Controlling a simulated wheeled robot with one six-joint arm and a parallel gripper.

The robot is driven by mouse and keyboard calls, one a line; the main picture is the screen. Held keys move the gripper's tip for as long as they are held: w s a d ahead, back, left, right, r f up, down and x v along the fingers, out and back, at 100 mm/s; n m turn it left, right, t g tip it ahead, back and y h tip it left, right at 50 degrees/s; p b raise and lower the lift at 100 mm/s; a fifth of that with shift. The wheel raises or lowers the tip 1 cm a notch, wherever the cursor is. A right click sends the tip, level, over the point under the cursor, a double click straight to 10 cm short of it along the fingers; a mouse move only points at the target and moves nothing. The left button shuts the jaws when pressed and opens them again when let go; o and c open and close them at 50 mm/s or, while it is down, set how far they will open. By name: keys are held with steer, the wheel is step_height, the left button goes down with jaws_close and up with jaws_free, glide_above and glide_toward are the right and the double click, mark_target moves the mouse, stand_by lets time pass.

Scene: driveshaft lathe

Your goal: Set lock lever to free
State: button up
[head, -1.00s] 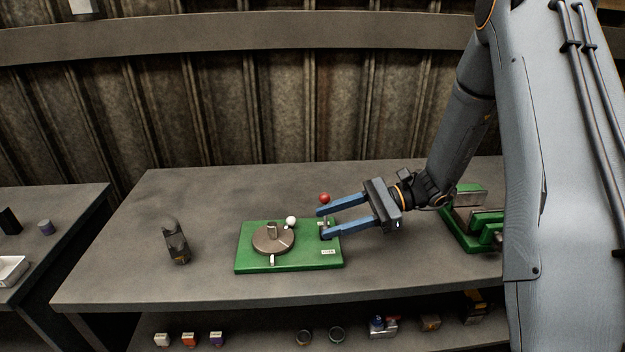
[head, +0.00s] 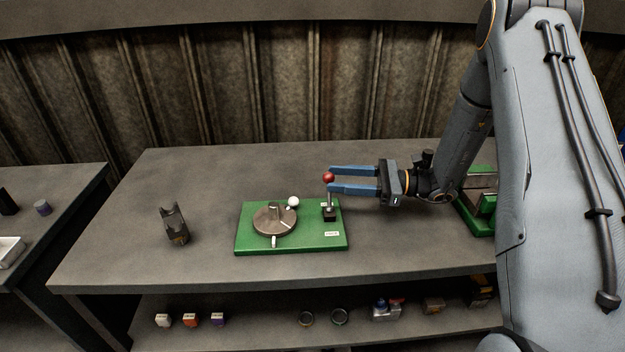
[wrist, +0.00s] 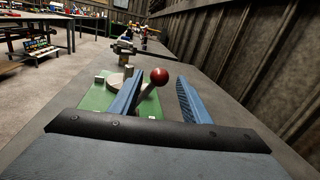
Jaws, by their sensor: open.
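The lock lever (head: 329,196) stands nearly upright on the right part of the green base plate (head: 300,246). It has a red ball knob (head: 328,177), which also shows in the wrist view (wrist: 159,76). My gripper (head: 329,178) is open, with its two blue fingers reaching from the right at knob height. In the wrist view the knob appears between the fingers, nearer the left one; I cannot tell whether they touch. A round metal disc (head: 268,222) with a white ball knob (head: 293,202) sits on the plate. A small white label (head: 331,234) lies near the lever, too small to read well.
A dark forked holder (head: 174,226) stands left of the plate on the grey bench (head: 120,240). A green vise-like fixture (head: 483,212) is behind my arm at right. A lower shelf holds small boxes (head: 190,320) and rings. A ribbed wall stands behind.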

steer(key=a, duration=0.2)
steer(key=a+p, duration=0.1)
steer(key=a, duration=0.1)
steer(key=w+a+p, duration=0.1)
steer(key=a, duration=0.2)
steer(key=shift+a, duration=0.1)
jaws_close()
